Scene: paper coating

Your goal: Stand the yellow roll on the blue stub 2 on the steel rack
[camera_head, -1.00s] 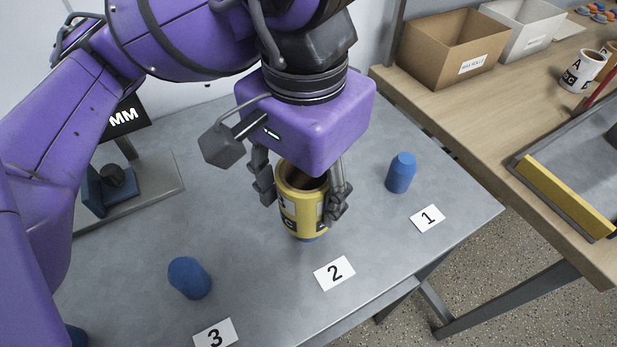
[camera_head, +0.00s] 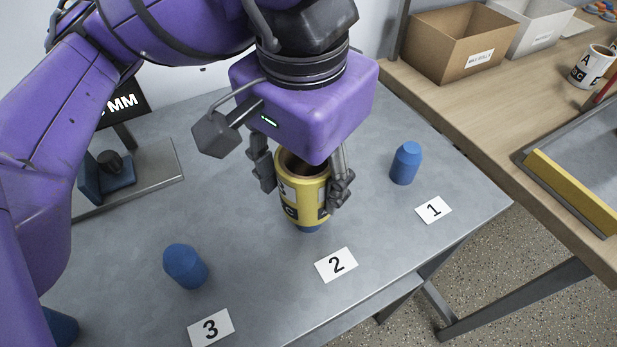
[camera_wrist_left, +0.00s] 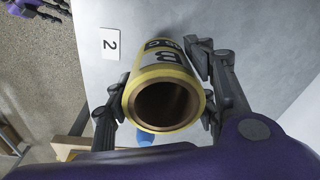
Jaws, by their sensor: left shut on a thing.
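The yellow roll (camera_head: 304,192) is upright, with a brown core and black letters. My left gripper (camera_head: 300,185) is shut on it, one finger on each side. In the left wrist view the roll (camera_wrist_left: 160,75) shows its open core end between the fingers. Blue stub 2 (camera_head: 307,228) shows only as a blue edge under the roll, behind the card marked 2 (camera_head: 336,264). The roll hides most of the stub, and I cannot tell how far the roll is down over it. The steel rack (camera_head: 240,215) is the grey surface below.
Blue stub 1 (camera_head: 406,163) stands bare to the right, and blue stub 3 (camera_head: 185,266) stands bare to the left. A display and small device (camera_head: 108,175) are at the back left.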

